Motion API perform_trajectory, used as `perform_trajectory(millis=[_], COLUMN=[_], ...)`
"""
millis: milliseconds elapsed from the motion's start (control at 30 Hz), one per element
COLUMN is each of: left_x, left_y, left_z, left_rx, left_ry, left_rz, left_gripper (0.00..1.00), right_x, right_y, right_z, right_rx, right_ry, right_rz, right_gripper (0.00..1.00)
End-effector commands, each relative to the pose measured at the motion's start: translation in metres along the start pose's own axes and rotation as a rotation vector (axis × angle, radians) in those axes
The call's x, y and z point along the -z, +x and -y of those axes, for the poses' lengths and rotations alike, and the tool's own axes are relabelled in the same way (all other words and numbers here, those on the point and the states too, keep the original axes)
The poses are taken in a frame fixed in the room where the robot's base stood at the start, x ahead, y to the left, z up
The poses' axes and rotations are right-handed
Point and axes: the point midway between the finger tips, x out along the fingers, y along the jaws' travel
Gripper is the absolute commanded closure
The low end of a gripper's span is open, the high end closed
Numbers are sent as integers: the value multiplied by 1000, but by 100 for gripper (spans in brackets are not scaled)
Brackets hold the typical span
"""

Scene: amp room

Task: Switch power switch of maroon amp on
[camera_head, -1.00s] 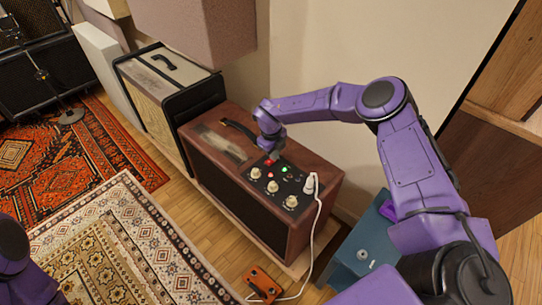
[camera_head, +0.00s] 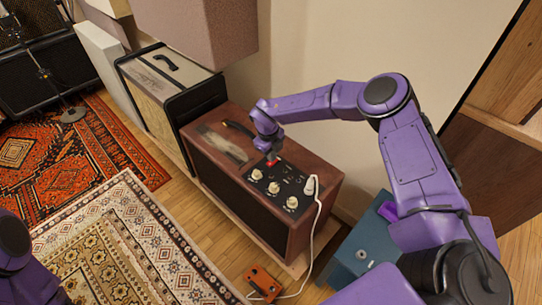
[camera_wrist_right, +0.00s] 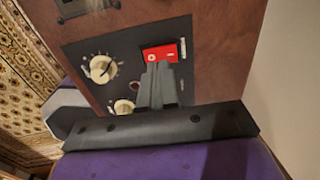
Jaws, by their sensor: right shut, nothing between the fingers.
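The maroon amp (camera_head: 312,172) stands against the wall, with a black control panel on its top holding cream knobs (camera_head: 274,188) and a red power switch (camera_head: 271,163). The switch shows large in the right wrist view (camera_wrist_right: 161,52), with white marks on it. My right gripper (camera_head: 271,155) is shut and empty, pointing down at the switch. In the wrist view its fingertips (camera_wrist_right: 158,68) are at the switch's near edge; I cannot tell whether they touch. The small indicator lamp (camera_wrist_right: 135,87) beside it looks dark. My left gripper is out of view.
A white plug (camera_head: 310,186) with a cable stands in the panel's right end. A cream-and-black amp (camera_head: 168,85) is to the left. A blue case (camera_head: 357,250) and an orange pedal (camera_head: 263,282) sit nearby on the floor.

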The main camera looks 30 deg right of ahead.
Motion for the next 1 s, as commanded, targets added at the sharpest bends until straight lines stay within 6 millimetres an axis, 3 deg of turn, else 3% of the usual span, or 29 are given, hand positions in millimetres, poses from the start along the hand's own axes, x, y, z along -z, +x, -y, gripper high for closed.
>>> perform_trajectory(millis=[33, 67, 133, 333, 500, 900, 1000], left_x=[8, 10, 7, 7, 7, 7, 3], left_y=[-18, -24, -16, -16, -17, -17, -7], left_z=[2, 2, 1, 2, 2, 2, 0], left_rx=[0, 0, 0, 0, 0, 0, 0], left_ry=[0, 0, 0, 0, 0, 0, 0], left_rz=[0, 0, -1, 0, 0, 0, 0], left_gripper=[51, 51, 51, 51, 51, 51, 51], right_x=[0, 0, 0, 0, 0, 1, 0], right_y=[-23, -31, -40, -86, -112, -120, -115], right_z=[1, 0, 0, 0, -1, -1, 0], right_rx=[-1, -1, 0, 1, 0, 0, 1], right_ry=[-1, -1, -1, -1, -1, -2, 0], right_rz=[1, 1, 4, 4, 2, 0, 2], right_gripper=[100, 100, 100, 100, 100, 100, 100])
